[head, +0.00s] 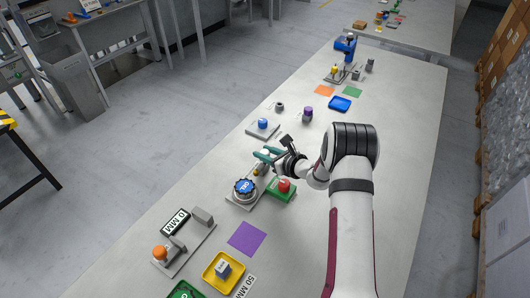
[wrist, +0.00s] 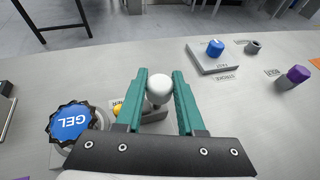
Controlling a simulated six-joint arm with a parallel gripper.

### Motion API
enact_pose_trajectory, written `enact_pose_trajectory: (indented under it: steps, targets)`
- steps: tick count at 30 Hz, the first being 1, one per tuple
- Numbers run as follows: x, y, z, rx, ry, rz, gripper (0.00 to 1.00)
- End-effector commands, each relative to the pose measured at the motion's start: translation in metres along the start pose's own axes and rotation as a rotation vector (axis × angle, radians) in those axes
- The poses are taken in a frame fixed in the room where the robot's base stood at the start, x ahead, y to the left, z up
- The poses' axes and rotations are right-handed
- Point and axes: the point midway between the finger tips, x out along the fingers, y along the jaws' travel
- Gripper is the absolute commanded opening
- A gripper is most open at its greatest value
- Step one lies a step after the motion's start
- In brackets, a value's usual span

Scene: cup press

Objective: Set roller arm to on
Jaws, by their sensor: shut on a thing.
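The roller arm shows in the wrist view as a white ball knob (wrist: 159,88) above a grey base; a partly hidden label lies beside it. My gripper (wrist: 159,80) has its teal fingers on either side of the knob and is shut on it. In the head view my gripper (head: 266,156) is at the roller arm, just behind the blue GEL dial (head: 244,187). The fingers and wrist hide most of the arm there, so its setting cannot be read. A yellow part (wrist: 117,109) shows left of the fingers in the wrist view.
A purple mat (head: 247,238) and yellow tray (head: 222,270) lie nearer.

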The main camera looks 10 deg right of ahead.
Motion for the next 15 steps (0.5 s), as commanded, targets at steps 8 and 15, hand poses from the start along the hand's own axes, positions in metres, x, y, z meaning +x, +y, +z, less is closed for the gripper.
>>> enact_pose_trajectory:
  steps: [8,15]
  targets:
    - [-0.001,-0.001,0.0,0.0,-0.001,-0.002,0.0]
    - [-0.004,0.013,-0.001,0.003,-0.001,0.0,0.0]
